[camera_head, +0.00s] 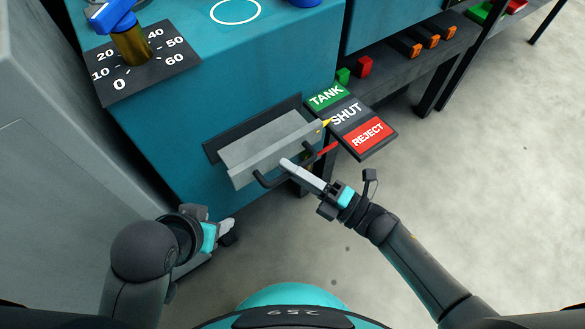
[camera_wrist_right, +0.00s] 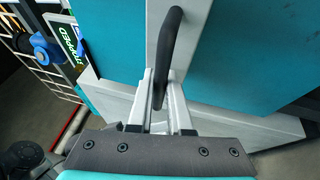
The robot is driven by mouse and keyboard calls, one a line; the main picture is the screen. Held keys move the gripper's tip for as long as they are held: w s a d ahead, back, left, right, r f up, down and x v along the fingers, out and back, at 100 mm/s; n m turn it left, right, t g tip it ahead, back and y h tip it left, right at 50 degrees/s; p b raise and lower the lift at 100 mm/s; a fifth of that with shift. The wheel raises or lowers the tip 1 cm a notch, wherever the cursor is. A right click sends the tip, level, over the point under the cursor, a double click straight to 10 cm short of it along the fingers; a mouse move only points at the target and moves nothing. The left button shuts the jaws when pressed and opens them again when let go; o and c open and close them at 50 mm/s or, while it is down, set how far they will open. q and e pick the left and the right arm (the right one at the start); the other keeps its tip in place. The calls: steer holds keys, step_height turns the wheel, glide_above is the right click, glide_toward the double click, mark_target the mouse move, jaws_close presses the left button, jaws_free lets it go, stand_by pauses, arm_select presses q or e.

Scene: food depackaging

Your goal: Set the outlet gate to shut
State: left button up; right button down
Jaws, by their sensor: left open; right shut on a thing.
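The outlet gate (camera_head: 268,146) is a grey plate in a dark slot on the front of the teal machine. Its black bar handle (camera_head: 265,183) also shows in the right wrist view (camera_wrist_right: 170,42). My right gripper (camera_head: 288,165) is shut on this handle, with the bar between its fingers in the right wrist view (camera_wrist_right: 158,98). A yellow pointer (camera_head: 326,123) at the gate's right end lies by the left edge of the SHUT label (camera_head: 347,112), between TANK (camera_head: 326,96) and REJECT (camera_head: 367,134). My left gripper (camera_head: 229,227) is open and empty, low at the left.
A dial plate (camera_head: 137,80) with a blue-topped knob (camera_head: 113,16) is on the machine's top left. A grey cabinet (camera_head: 45,180) stands close on the left. A dark shelf (camera_head: 400,65) with coloured blocks is at the back right. The floor (camera_head: 480,180) at right is clear.

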arm_select(q)
steer(key=shift+s+d, duration=0.1)
steer(key=shift+s, duration=0.05)
arm_select(e)
steer(key=shift+s+d, duration=0.1)
arm_select(q)
steer(key=shift+s, duration=0.1)
arm_select(e)
steer(key=c, duration=0.8)
jaws_free()
steer(key=shift+c, duration=0.2)
arm_select(q)
steer(key=shift+f, duration=0.1)
arm_select(e)
steer(key=shift+s, duration=0.1)
arm_select(q)
steer(key=shift+s+a+f+g+y+p, duration=0.2)
steer(key=shift+f+g+p, duration=0.1)
steer(key=shift+f+p, duration=0.1)
steer(key=shift+s+a+f+g+y+p, duration=0.1)
steer(key=shift+s+a+f+g+p, duration=0.1)
steer(key=shift+f+g+p, duration=0.15)
arm_select(e)
steer(key=v, duration=1.5)
steer(key=shift+d, duration=0.15)
